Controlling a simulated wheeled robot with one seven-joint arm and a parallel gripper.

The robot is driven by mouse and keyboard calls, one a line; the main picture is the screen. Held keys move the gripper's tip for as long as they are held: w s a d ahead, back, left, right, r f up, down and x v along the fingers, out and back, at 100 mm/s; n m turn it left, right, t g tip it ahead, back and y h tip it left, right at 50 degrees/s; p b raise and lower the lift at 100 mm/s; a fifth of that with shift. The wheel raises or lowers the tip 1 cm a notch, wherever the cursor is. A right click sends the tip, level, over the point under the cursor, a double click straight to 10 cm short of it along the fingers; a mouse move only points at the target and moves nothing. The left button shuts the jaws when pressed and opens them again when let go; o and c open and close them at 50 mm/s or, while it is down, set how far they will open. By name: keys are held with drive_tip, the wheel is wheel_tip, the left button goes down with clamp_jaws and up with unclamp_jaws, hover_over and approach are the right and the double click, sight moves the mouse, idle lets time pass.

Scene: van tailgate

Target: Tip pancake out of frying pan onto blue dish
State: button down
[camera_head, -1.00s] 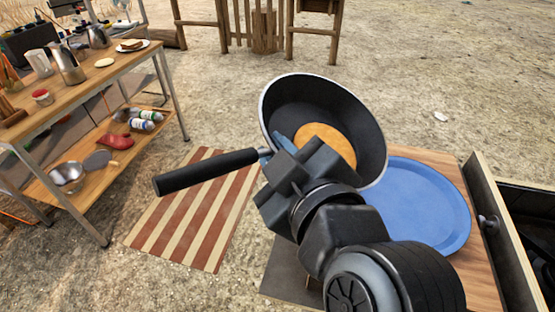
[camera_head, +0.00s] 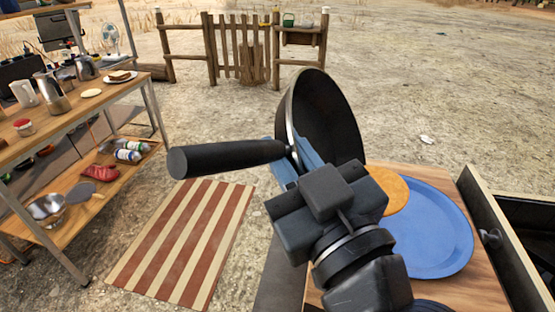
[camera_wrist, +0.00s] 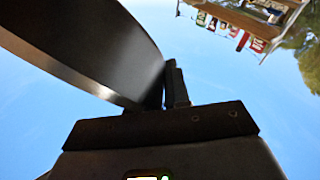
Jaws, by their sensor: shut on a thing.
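My gripper (camera_head: 297,163) is shut on the frying pan near where its black handle joins the pan. The frying pan (camera_head: 330,118) is tipped steeply onto its side, its dark inside facing right and empty where I see it. The pan also fills the upper left of the wrist view (camera_wrist: 85,45), beside the gripper's fingers (camera_wrist: 175,85). The golden pancake (camera_head: 394,192) is out of the pan, over the left edge of the blue dish (camera_head: 435,235). My wrist hides part of the pancake and dish; I cannot tell whether the pancake lies flat or is still sliding.
The blue dish sits on a wooden surface (camera_head: 480,285) with a raised side board (camera_head: 497,235) at the right. A striped mat (camera_head: 180,245) lies on the ground. A wooden worktable (camera_head: 60,130) with kitchen things stands at the left. A wooden fence (camera_head: 240,50) stands behind on open ground.

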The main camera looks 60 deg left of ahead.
drive_tip(key=shift+w+d+r+m+t+y, duration=0.55)
drive_tip(key=shift+d+r+m+y, duration=0.1)
drive_tip(key=shift+m, duration=0.4)
drive_tip(key=shift+w+d+r+m+t+y, duration=0.5)
drive_tip(key=shift+r+m+t+y, duration=0.1)
drive_tip(key=shift+m, duration=0.45)
drive_tip(key=shift+w+d+b, duration=0.1)
drive_tip(key=shift+b, duration=0.35)
drive_tip(key=shift+w+d+r+m+t+y+b, duration=0.1)
drive_tip(key=shift+r+m+t+y+b, duration=0.3)
drive_tip(key=shift+m+t+b, duration=0.45)
drive_tip(key=shift+r+m+t, duration=0.7)
drive_tip(key=shift+r+m, duration=0.15)
drive_tip(key=shift+m, duration=0.5)
